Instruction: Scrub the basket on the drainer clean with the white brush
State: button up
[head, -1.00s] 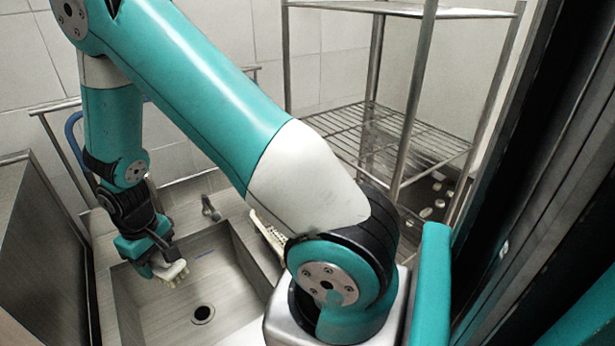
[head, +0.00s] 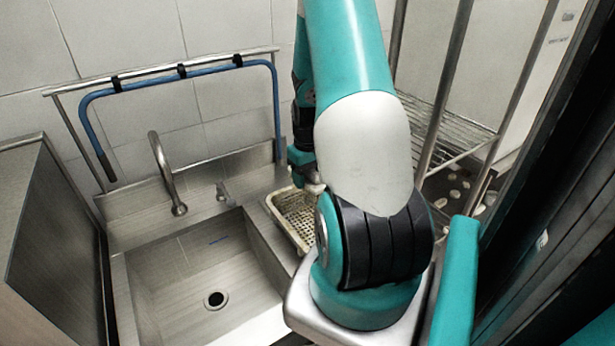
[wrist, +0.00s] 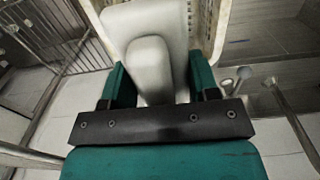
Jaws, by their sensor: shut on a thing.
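A cream perforated basket (head: 290,218) sits on the drainer (head: 262,232) to the right of the sink basin, partly hidden by my arm. In the wrist view the basket (wrist: 208,28) shows behind the brush. My gripper (head: 303,172) is over the far right end of the basket. In the wrist view my gripper (wrist: 160,84) has its teal fingers shut on the white brush (wrist: 146,35). The brush's bristles are hidden there, and I cannot tell whether they touch the basket.
The empty steel sink basin (head: 190,270) is at left, with a faucet (head: 165,175) and a blue hose (head: 180,75) on a rail behind it. A wire shelf rack (head: 450,130) stands close on the right. Several small pale pieces (head: 455,194) lie below it.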

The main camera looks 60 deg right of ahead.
jog(key=b, duration=1.1)
send_near(309, 226)
jog(key=shift+w+d+f, duration=0.1)
jog(key=shift+d+f, duration=0.05)
jog(key=shift+f, duration=2.55)
jog(key=shift+f, duration=0.55)
